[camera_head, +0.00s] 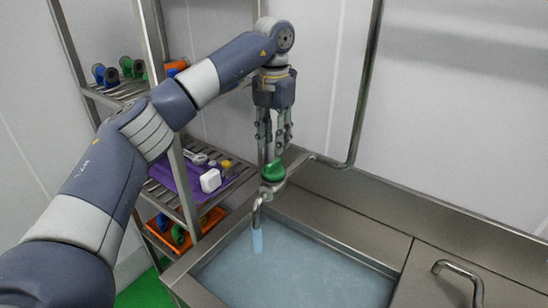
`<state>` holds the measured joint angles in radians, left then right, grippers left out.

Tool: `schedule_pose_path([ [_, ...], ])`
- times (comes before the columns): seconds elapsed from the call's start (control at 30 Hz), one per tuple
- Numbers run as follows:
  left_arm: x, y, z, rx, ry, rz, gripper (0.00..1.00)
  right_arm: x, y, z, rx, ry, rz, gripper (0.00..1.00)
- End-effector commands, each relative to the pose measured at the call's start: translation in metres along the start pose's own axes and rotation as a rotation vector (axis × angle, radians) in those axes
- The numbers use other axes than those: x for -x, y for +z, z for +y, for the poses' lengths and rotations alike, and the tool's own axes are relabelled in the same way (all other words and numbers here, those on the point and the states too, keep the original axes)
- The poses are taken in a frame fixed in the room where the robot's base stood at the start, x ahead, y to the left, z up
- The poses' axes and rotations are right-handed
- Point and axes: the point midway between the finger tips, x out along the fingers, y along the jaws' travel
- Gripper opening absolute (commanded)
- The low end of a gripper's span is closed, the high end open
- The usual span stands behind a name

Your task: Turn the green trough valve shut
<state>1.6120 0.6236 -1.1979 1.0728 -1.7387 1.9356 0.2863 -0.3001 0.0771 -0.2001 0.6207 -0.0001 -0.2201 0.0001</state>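The green trough valve (272,171) sits on a metal pipe above the spout at the trough's back left corner. My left gripper (273,148) points down right over the valve. Its fingers are apart, with part of the green handle showing between or behind them; I cannot tell whether they touch it. The spout (257,207) bends down over the trough, and a pale blue stream (257,241) comes from it into the water (300,275). My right gripper is not in view.
A metal rack (175,190) stands left of the trough, holding colored parts, a purple tray (182,184) and an orange bin (160,236). A steel pipe (364,95) runs up the wall behind. A lid with a handle (462,272) lies right of the water.

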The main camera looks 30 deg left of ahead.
Motion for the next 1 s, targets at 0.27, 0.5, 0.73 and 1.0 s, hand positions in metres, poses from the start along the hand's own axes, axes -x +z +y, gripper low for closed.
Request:
schedule_pose_path([
  [0.27, -0.047, -0.001, 0.0, 0.0, 0.0, 0.002, 0.31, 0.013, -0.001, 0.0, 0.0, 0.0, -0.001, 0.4],
  [0.5, -0.064, -0.001, -0.001, -0.001, -0.001, 0.0, 0.31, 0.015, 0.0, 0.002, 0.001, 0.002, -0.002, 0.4],
  [0.73, -0.064, 0.0, -0.001, -0.001, -0.001, -0.001, 0.31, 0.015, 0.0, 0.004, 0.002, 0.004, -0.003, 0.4],
  [1.0, -0.064, 0.0, -0.001, -0.001, -0.001, -0.001, 0.0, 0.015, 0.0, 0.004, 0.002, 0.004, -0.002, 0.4],
])
